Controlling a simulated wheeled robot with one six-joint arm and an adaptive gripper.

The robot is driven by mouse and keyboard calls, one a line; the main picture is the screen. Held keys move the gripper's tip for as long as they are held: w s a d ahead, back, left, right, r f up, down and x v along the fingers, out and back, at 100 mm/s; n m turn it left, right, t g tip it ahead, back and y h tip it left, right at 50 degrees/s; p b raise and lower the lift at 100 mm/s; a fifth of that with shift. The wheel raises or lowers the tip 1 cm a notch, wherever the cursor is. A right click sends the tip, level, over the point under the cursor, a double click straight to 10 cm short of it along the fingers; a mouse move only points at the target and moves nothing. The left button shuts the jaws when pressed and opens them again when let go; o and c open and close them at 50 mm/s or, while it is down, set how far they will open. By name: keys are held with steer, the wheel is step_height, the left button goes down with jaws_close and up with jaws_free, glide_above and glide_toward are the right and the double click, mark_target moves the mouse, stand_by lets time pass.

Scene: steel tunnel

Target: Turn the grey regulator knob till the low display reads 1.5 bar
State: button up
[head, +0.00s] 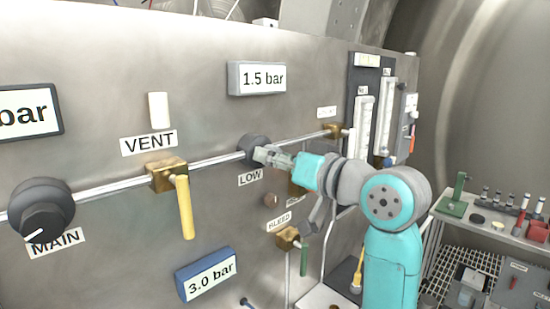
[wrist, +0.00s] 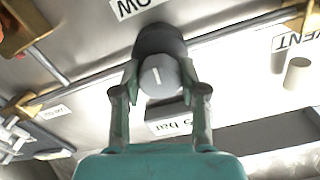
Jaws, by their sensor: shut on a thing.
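The grey regulator knob (head: 254,147) sits on the pipe of the steel panel, above the LOW label (head: 250,178). In the wrist view the knob (wrist: 160,76) shows its face with a white index line, standing nearly upright in that picture. My gripper (wrist: 160,92) is shut on the knob, one finger on each side. In the head view my gripper (head: 266,155) reaches the knob from the right and partly hides it. The low display (head: 257,78), a grey-framed box above the knob, reads 1.5 bar.
The black MAIN knob (head: 41,208) is at the left. The yellow VENT lever (head: 185,206) hangs left of my gripper, and the green BLEED lever (head: 304,260) hangs below. A blue-framed display (head: 207,274) reads 3.0 bar. Flow tubes (head: 363,125) stand at the right.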

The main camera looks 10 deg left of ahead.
steer(key=o, duration=1.1)
steer(key=shift+o, duration=0.2)
steer(key=v, duration=1.2)
